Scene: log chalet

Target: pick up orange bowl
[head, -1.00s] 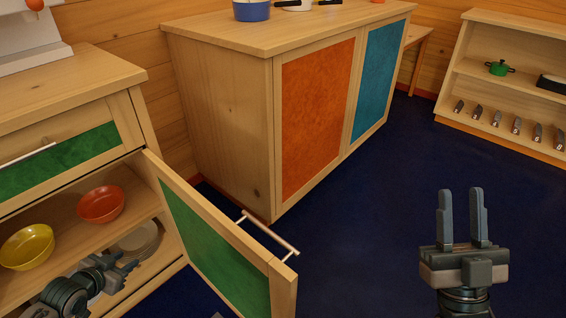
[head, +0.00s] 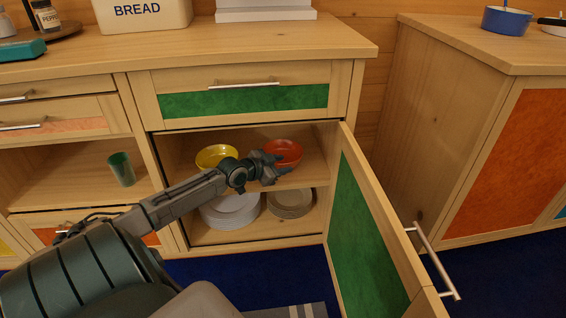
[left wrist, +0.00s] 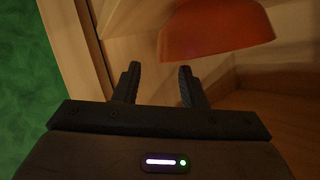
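The orange bowl (head: 284,151) sits on the upper shelf inside the open cabinet, at the right of the yellow bowl (head: 215,155). My left gripper (head: 279,165) reaches into the cabinet just in front of the orange bowl and hides part of its lower front. In the left wrist view the orange bowl (left wrist: 215,30) shows at the top, partly cut off by the frame. There my left gripper (left wrist: 158,85) has its two fingers apart with nothing between them. I cannot tell whether a finger touches the bowl. My right gripper is in no current view.
The green-panelled cabinet door (head: 365,235) stands open on the right, its handle (head: 432,260) facing outward. White plates (head: 231,212) and beige plates (head: 290,203) are stacked on the lower shelf. A green cup (head: 122,169) stands in the open compartment on the left.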

